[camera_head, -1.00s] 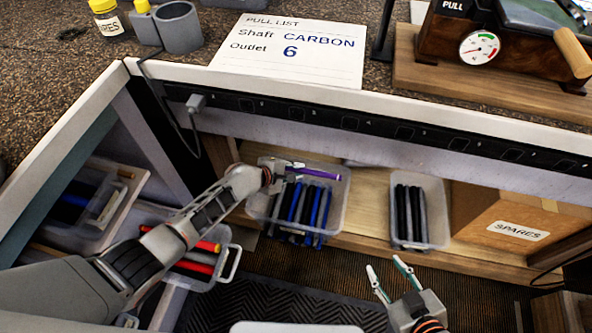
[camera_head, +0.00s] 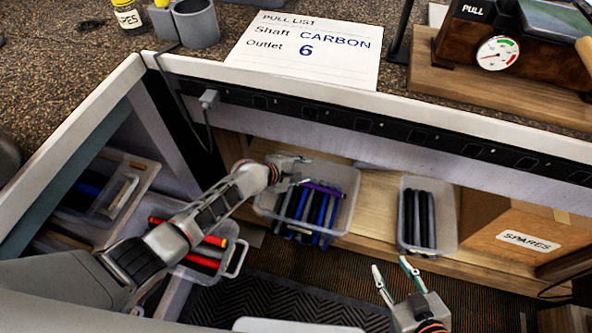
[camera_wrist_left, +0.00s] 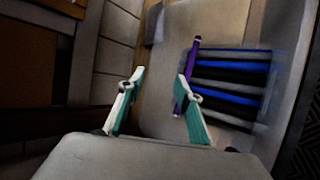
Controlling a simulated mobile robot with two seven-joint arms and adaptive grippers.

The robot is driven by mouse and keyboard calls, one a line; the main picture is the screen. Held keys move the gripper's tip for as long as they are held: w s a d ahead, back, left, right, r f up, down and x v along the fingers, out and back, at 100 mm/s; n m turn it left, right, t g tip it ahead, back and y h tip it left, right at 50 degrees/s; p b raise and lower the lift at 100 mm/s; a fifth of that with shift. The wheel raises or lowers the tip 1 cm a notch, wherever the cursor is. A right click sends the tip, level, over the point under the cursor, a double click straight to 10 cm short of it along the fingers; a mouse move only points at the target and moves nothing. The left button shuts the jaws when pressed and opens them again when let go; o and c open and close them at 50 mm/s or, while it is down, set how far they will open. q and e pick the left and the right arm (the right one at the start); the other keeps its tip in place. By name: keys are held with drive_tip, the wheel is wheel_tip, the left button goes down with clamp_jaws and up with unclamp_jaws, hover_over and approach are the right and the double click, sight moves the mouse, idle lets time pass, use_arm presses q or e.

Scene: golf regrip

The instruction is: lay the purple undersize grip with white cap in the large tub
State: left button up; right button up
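The purple grip (camera_head: 322,187) lies across the top of several blue and black grips in the clear middle tub (camera_head: 262,207), which is wider than the tub on its right. In the left wrist view the purple grip (camera_wrist_left: 188,75) lies just outside my right-hand finger, not between the fingers. Its white cap cannot be made out. My left gripper (camera_head: 296,170) is over the tub's back left part, and the wrist view shows its fingers (camera_wrist_left: 160,77) apart and empty. My right gripper (camera_head: 390,266) is open and empty, in front of the shelf.
A smaller tub (camera_head: 456,222) of dark grips stands to the right, beside the SPARES box (camera_head: 490,235). A tub with red and black grips (camera_head: 205,255) is under my left arm. A power strip (camera_head: 330,115) runs above the shelf under the worktop edge.

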use_arm(q)
drive_tip(key=v, duration=0.6)
drive_tip(key=shift+a+r, duration=0.1)
drive_tip(key=shift+a, duration=0.05)
drive_tip(key=shift+s, duration=0.1)
idle(0.7)
